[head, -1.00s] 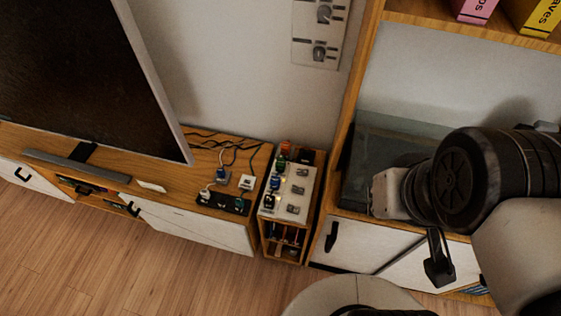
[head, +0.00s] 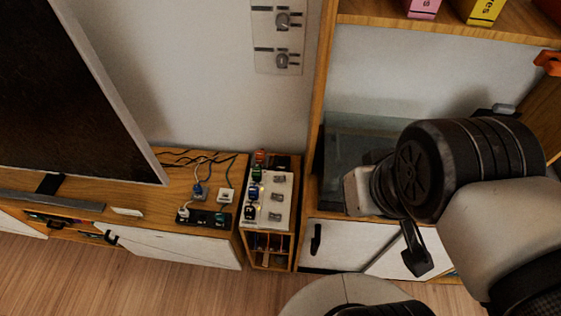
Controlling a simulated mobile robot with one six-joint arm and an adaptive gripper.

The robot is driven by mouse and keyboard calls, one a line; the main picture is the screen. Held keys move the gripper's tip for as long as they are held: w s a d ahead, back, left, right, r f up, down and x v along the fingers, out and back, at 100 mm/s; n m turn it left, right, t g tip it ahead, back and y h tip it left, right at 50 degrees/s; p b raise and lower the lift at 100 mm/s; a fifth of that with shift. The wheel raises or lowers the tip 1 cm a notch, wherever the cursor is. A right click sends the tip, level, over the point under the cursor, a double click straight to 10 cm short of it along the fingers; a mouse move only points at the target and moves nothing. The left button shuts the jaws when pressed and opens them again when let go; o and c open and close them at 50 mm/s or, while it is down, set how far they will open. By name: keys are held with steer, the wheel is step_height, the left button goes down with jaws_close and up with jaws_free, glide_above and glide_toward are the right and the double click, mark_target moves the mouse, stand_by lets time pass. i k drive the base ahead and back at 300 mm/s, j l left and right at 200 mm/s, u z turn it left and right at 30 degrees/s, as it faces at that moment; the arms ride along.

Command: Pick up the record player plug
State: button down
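Several small plugs show in the head view, and I cannot tell which belongs to the record player. A red plug (head: 260,156), a blue plug (head: 254,190) and a dark plug (head: 250,212) are in a row along the left side of a white panel (head: 283,201) on a narrow wooden shelf unit. Left of it, on the low cabinet, are a blue plug (head: 198,191), a white plug (head: 225,195), and a black strip (head: 205,218) with a white plug and a green plug. My gripper (head: 416,256) shows only partly, as a dark part below my wrist, right of the plugs and apart from them.
A large dark screen (head: 70,100) stands on the low wooden cabinet (head: 150,190). Cables run behind the plugs. A glass box (head: 350,140) sits in the shelving at right, partly behind my arm. A socket plate (head: 278,36) is on the wall. Wooden floor (head: 60,285) in front is clear.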

mark_target(257, 173)
steer(key=i+j+z, duration=0.1)
steer(key=j, duration=0.35)
steer(key=i+j+z, duration=0.15)
steer(key=j, duration=0.35)
steer(key=j+z, duration=0.1)
steer(key=j, duration=0.4)
steer(key=i, duration=0.05)
